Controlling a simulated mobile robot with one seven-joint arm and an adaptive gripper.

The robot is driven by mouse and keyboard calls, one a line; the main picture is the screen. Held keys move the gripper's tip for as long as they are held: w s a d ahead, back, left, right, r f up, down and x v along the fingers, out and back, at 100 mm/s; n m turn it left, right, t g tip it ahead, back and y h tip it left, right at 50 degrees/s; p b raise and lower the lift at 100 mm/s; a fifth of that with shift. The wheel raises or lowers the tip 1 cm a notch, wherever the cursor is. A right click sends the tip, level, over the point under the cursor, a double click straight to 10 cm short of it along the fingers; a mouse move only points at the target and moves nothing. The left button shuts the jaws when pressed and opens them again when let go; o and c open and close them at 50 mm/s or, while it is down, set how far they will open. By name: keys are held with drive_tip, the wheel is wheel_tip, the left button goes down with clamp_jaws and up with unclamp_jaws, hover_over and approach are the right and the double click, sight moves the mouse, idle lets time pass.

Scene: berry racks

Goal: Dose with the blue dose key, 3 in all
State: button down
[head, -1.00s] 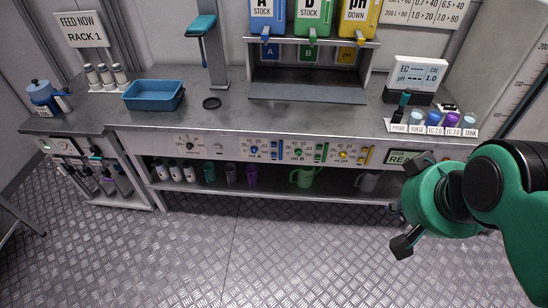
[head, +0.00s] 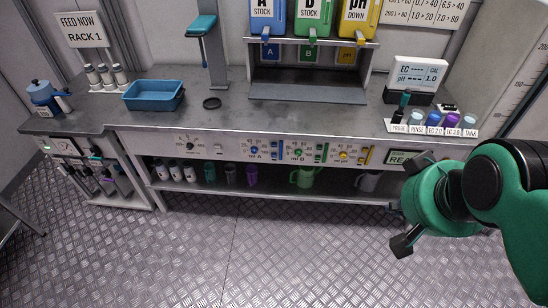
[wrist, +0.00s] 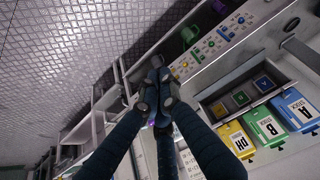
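On the front panel of the bench, the blue A control group has a round blue knob (head: 253,149) with a blue upright bar (head: 278,150) beside it. Which of its small parts is the dose key is too small to tell. The blue A stock tank (head: 267,14) stands above, with a blue A square (head: 270,52) below it. In the wrist view the panel (wrist: 213,43) is beyond my gripper (wrist: 158,84). My gripper's fingers are together, with nothing visible between them, and apart from the panel.
Green B (head: 298,152) and yellow pH (head: 343,155) knobs sit right of the blue one. A blue tray (head: 153,96) and a meter (head: 418,76) stand on the bench. Bottles and a green jug (head: 303,178) fill the lower shelf. The floor in front is clear.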

drive_tip(key=w+a+m+t+p, duration=0.15)
drive_tip(key=w+p, duration=0.25)
drive_tip(key=w, duration=2.1)
drive_tip(key=w+a+f+t+y+p, duration=0.1)
drive_tip(key=w+a+f, duration=0.1)
drive_tip(key=w+f, duration=0.35)
drive_tip(key=w+a+f+m+t+p, duration=0.1)
drive_tip(key=w+a+f, duration=0.15)
drive_tip(key=w, duration=0.55)
drive_tip(key=w+a+f+y+p, duration=0.1)
drive_tip(key=w+a+f+p, duration=0.15)
drive_tip(key=w, duration=0.45)
drive_tip(key=w+a+f+y+p, duration=0.1)
drive_tip(key=w+a+f, duration=0.1)
drive_tip(key=a+f, duration=0.3)
drive_tip(key=w+a+f+t+y+p, duration=0.1)
drive_tip(key=w+a+f, duration=0.15)
drive_tip(key=f, duration=0.45)
drive_tip(key=w+a+f+y+p, duration=0.1)
drive_tip(key=w+a+f, duration=0.2)
drive_tip(key=f, duration=0.3)
drive_tip(key=s+a+f+m+y+p, duration=0.1)
drive_tip(key=s+a+f, duration=0.3)
drive_tip(key=f, duration=0.6)
drive_tip(key=s+a+f+m+y+p, duration=0.1)
drive_tip(key=s+a+f, duration=0.3)
drive_tip(key=f, duration=0.5)
drive_tip(key=shift+a+f+y+p, duration=0.35)
drive_tip(key=shift+a+y+p, duration=0.15)
drive_tip(key=shift+a+y, duration=0.3)
